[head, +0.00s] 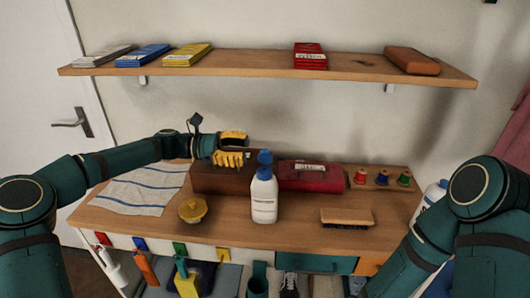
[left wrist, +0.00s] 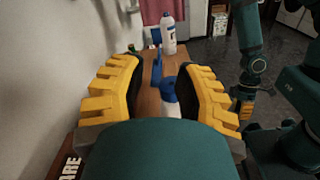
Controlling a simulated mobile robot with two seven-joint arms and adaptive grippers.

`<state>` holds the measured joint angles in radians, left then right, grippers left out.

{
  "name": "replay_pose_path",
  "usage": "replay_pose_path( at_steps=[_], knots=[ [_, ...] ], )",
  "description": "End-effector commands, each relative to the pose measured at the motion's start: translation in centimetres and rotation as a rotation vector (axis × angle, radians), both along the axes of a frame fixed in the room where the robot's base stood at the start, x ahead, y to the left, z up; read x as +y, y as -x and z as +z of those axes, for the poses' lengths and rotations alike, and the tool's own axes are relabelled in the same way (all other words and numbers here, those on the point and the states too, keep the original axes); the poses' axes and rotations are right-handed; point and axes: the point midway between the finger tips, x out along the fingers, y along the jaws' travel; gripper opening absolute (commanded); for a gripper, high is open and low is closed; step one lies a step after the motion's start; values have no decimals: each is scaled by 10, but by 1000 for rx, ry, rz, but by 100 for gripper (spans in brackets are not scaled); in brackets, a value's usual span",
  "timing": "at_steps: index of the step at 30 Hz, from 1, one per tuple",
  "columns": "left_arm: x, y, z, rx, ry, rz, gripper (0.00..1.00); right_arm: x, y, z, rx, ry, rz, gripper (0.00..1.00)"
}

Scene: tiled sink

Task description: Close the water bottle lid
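A white bottle (head: 264,198) with a blue top (head: 264,158) stands upright on the wooden bench. In the left wrist view the blue top (left wrist: 169,85) shows ahead between my fingers, with a slim blue piece (left wrist: 157,66) standing up beside it, which looks like a raised lid. My left gripper (head: 232,148) is open and empty, behind and left of the bottle top, with its yellow fingers apart (left wrist: 150,92). My right arm comes in at the right. Its gripper is outside the head view; a small yellow end (left wrist: 243,108) shows in the left wrist view, too small to read.
A brown box and a red box (head: 310,176) lie behind the bottle. Another white bottle (head: 432,192) stands at right. A shelf (head: 260,71) hangs above.

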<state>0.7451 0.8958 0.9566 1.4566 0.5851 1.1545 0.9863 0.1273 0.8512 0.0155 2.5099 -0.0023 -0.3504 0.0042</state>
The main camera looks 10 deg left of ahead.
Motion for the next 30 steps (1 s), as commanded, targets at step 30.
replay_pose_path(
  at_steps=[30],
  knots=[
    [-60, 0, -1, 0, -1, 0, 0, 0, -2, -9, -5, 1, -2, 32]
  ],
)
